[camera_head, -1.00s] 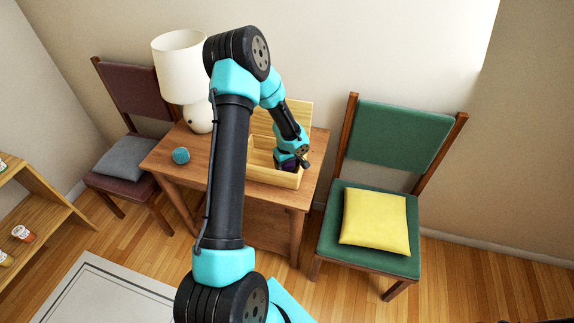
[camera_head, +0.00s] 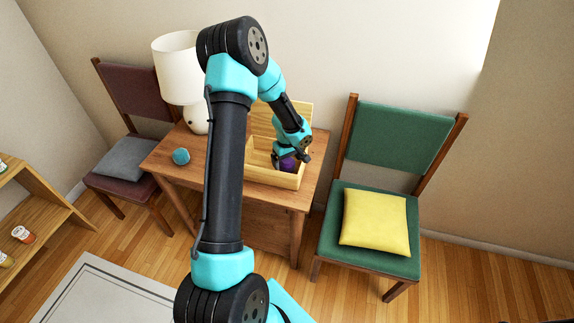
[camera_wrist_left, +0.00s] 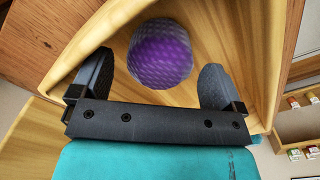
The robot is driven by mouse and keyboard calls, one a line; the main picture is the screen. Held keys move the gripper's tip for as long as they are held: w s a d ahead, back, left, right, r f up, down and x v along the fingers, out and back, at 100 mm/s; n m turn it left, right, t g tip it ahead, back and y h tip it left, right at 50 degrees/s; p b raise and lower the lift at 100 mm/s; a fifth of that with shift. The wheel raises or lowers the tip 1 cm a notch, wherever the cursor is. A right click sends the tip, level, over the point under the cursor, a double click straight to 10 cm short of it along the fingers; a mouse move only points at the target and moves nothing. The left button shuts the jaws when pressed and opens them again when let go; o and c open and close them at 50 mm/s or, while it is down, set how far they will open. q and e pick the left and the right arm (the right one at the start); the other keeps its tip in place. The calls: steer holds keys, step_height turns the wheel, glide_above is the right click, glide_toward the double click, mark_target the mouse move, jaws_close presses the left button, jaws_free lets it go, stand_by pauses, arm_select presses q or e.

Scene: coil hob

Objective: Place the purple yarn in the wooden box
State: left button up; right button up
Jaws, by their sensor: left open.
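The purple yarn (camera_head: 287,164) is a round ball inside the wooden box (camera_head: 270,178), which stands open on the small table with its lid raised at the back. My left gripper (camera_head: 290,161) is open and reaches down into the box at the yarn. In the left wrist view, the yarn (camera_wrist_left: 160,53) sits between and just beyond the two spread fingers (camera_wrist_left: 155,85), with gaps on both sides. The pale box walls (camera_wrist_left: 262,45) surround it. My right gripper is not in view.
A teal ball (camera_head: 181,156) lies on the table (camera_head: 160,165) left of the box. A white lamp (camera_head: 180,70) stands behind it. A green chair (camera_head: 375,135) with a yellow cushion (camera_head: 375,222) is at the right. A maroon chair (camera_head: 130,88) is at the left.

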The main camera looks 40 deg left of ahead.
mark_target(287, 160)
arm_select(q)
step_height(287, 160, up, 9)
steer(key=shift+f, duration=0.2)
stand_by(0.6)
